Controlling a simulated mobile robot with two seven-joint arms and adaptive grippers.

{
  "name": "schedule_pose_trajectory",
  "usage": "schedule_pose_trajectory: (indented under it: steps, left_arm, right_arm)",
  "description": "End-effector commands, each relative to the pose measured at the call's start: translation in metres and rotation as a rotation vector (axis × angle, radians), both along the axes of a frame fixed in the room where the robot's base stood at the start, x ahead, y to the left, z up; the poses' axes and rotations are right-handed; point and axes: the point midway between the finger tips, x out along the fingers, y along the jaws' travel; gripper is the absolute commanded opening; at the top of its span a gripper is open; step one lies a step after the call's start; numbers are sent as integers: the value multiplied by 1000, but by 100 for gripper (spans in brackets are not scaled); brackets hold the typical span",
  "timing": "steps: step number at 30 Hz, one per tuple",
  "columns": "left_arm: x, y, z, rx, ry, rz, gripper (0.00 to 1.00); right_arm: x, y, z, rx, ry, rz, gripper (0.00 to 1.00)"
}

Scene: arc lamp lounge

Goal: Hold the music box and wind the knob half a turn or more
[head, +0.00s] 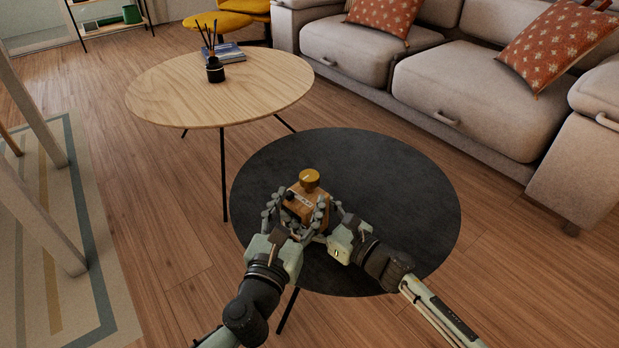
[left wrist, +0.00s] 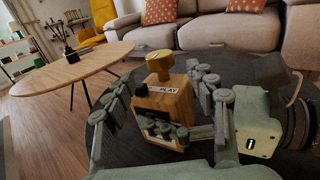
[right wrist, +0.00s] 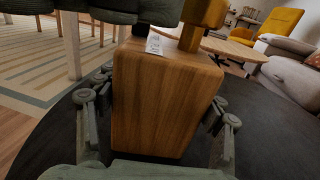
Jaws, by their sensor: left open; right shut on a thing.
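The music box (head: 299,207) is a wooden block with a yellow knob (head: 309,178) on top, a small black knob and a label reading PLAY. It is over the black round table (head: 400,190); I cannot tell whether its base touches the top. My right gripper (head: 317,216) is shut on the box from the right; its fingers press two opposite sides in the right wrist view (right wrist: 158,112). My left gripper (head: 292,212) is open, its fingers spread to either side of the box, below the yellow knob. In the left wrist view the yellow knob (left wrist: 159,64) stands clear of all fingers.
A wooden round table (head: 160,92) with a reed diffuser (head: 214,70) and books (head: 225,52) stands behind to the left. A grey sofa (head: 470,85) with red cushions is at the back right. The black table's right side is bare.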

Motion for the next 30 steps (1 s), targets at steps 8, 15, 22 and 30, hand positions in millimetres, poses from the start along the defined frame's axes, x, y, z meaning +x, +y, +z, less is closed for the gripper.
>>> schedule_pose_trajectory:
  steps: [8,15,22,30]
  left_arm:
    - [51,-16,1,4,-2,0,56]
    - [69,-22,0,3,-1,-1,56]
    - [70,-23,0,3,-1,0,56]
    - [70,-22,0,4,-1,0,30]
  right_arm:
    - [0,0,0,0,0,1,20]
    - [0,0,0,0,0,1,20]
    - [0,0,0,0,0,1,20]
    - [0,0,0,0,0,1,20]
